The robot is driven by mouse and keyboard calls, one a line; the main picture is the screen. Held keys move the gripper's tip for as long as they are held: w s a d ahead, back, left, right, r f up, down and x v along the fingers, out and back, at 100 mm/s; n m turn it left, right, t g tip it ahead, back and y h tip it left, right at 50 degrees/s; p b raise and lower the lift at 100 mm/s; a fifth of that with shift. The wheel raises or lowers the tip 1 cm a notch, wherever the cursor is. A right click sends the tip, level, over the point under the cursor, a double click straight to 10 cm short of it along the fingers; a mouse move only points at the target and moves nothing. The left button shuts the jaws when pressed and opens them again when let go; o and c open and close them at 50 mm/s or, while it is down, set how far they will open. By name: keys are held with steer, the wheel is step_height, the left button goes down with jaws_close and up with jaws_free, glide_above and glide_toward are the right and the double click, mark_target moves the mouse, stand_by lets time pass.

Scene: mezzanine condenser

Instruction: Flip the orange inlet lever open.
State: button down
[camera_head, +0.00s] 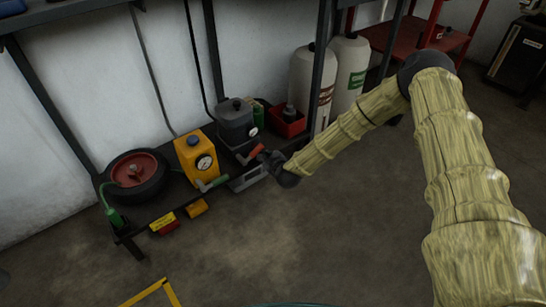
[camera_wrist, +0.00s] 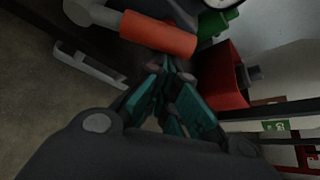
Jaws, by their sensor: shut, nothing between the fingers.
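The orange inlet lever (camera_head: 253,154) sticks out from the front of a dark grey unit (camera_head: 234,121) with a gauge on the low bench. In the wrist view its orange grip (camera_wrist: 158,33) lies across the top of the picture, just beyond my fingertips. A grey end piece (camera_wrist: 88,13) shows at its left. My gripper (camera_head: 272,161) is at the lever's right side in the head view. In the wrist view its teal fingers (camera_wrist: 172,68) are shut and empty, with the tips right by the orange grip. I cannot tell whether they touch it.
Two white cylinders (camera_head: 347,75) stand farther right. The floor in front is clear.

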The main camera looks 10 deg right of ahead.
mark_target(260, 146)
steer(key=r+n+t+h+p, duration=0.1)
steer(key=a+r+n+t+p, duration=0.1)
steer(key=r+p, duration=0.1)
steer(key=s+a+r+n+h+p, duration=0.1)
steer(key=n, duration=0.1)
steer(key=shift+a+r+t+h, duration=0.2)
steer(key=shift+t+h, duration=0.1)
steer(key=shift+t, duration=0.1)
steer(key=shift+s+a+r+n+t+h+p, duration=0.3)
steer(key=shift+a+r+n+t+p, duration=0.25)
steer(key=shift+a+n+p, duration=0.3)
steer(key=shift+s+a+r+n+t+h+p, duration=0.2)
steer(key=shift+s+a+r+n+t+p, duration=0.3)
steer(key=shift+n, duration=0.45)
steer(key=shift+w+a, duration=0.1)
steer(key=shift+a, duration=0.1)
